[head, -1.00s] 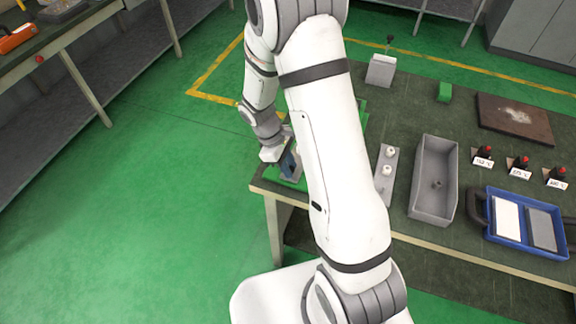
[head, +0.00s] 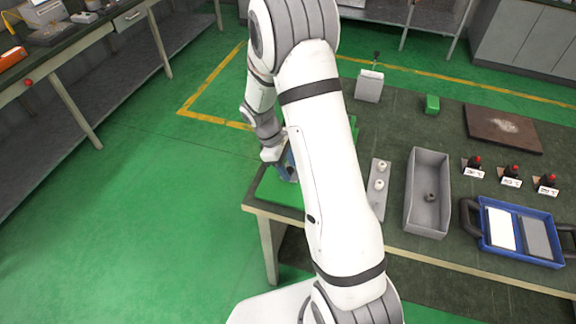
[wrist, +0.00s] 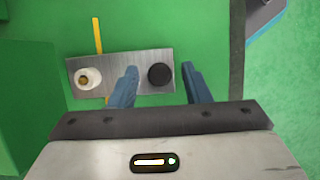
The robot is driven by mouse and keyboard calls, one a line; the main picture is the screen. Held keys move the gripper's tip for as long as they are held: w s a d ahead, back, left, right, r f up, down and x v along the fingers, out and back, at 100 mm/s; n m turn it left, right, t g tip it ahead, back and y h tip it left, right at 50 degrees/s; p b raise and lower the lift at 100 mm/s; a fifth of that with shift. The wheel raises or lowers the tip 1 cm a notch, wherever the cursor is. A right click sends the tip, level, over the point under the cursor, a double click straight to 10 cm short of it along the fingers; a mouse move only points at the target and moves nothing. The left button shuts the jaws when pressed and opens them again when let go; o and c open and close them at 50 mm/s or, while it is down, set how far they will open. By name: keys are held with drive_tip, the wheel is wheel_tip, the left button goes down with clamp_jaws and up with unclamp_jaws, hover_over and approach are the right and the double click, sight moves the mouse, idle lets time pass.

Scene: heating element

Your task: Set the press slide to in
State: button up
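In the wrist view a flat metal slide plate (wrist: 115,74) lies on the green press base (wrist: 190,30). It has a round black knob (wrist: 160,76) at its right end and a white disc with a brass centre (wrist: 86,79) at its left. My gripper (wrist: 159,73) is open, with one blue finger on each side of the black knob; I cannot tell whether either finger touches it. In the head view my gripper (head: 286,170) is low over the green base (head: 270,190) at the bench's left end, and my arm hides most of the press.
On the bench (head: 400,110) are a grey plate with two white knobs (head: 378,190), a grey bin (head: 427,195), several red-topped parts (head: 475,165) and a blue tray (head: 515,259). A yellow strip (wrist: 98,38) passes under the slide plate. The floor left of the bench is clear.

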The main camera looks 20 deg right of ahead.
drive_tip(key=b+v, duration=0.1)
drive_tip(key=v, duration=0.6)
drive_tip(key=shift+a+r, duration=0.2)
drive_tip(key=shift+r, duration=0.15)
drive_tip(key=shift+w, duration=0.1)
